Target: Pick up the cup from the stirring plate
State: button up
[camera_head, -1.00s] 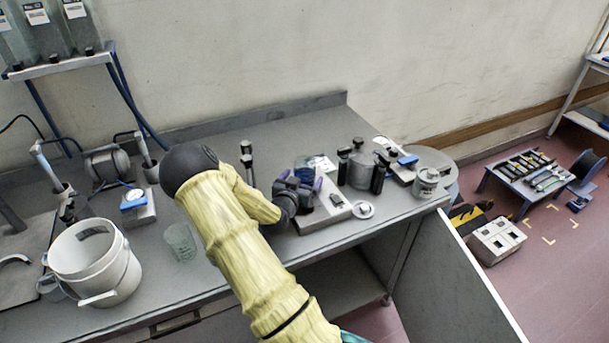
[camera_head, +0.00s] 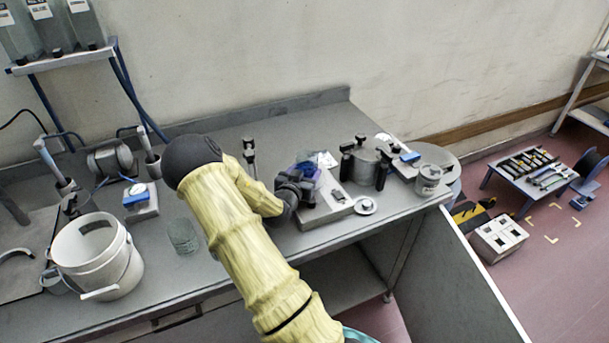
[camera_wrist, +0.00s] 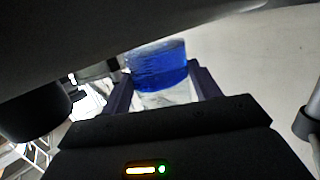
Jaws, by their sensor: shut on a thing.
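The cup is clear with blue contents; in the wrist view the cup (camera_wrist: 160,68) sits between the two purple fingers of my gripper (camera_wrist: 163,88). In the head view my gripper (camera_head: 308,178) is at the back part of the stirring plate (camera_head: 335,208), a pale flat box with a dark knob on the bench. There the cup (camera_head: 306,160) is partly hidden by the gripper. My gripper is shut on the cup. I cannot tell whether the cup's base touches the plate.
A metal pot with black clamps (camera_head: 366,164) stands close right of the plate. A white bucket (camera_head: 97,256) and a clear beaker (camera_head: 183,236) stand to the left.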

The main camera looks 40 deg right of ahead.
notch_tip(320, 180, up, 9)
jog(key=shift+b, duration=0.4)
dwell(0.4)
